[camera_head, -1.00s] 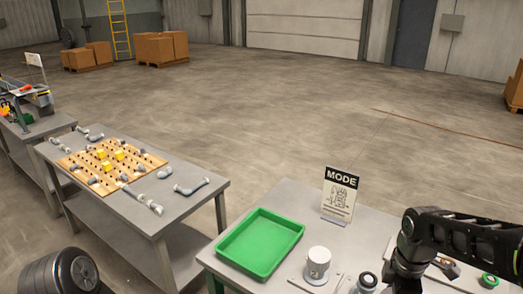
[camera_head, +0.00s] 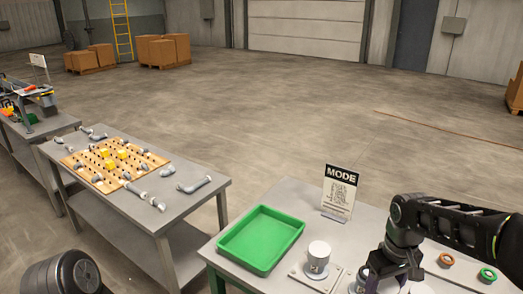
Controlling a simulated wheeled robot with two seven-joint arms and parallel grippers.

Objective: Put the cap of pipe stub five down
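My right gripper (camera_head: 388,279) points down at the bottom of the view, over the grey table near its front. The fingertips are dark and partly cut off, so I cannot tell whether it is open or shut, or whether it holds a cap. A white-grey stub (camera_head: 318,259) stands upright on a light plate, left of the gripper. Another stub (camera_head: 362,279) stands close beside the gripper, partly hidden by it. I cannot read which is number five. A ring with a red-orange rim (camera_head: 446,260) and one with a green rim (camera_head: 488,275) lie right of the gripper. My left gripper is out of view.
A green tray (camera_head: 261,239) lies empty at the table's left. A MODE sign (camera_head: 339,192) stands at the back edge. Another table (camera_head: 207,201) at left carries a wooden peg board (camera_head: 113,160) and grey pipe pieces. Open floor lies beyond.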

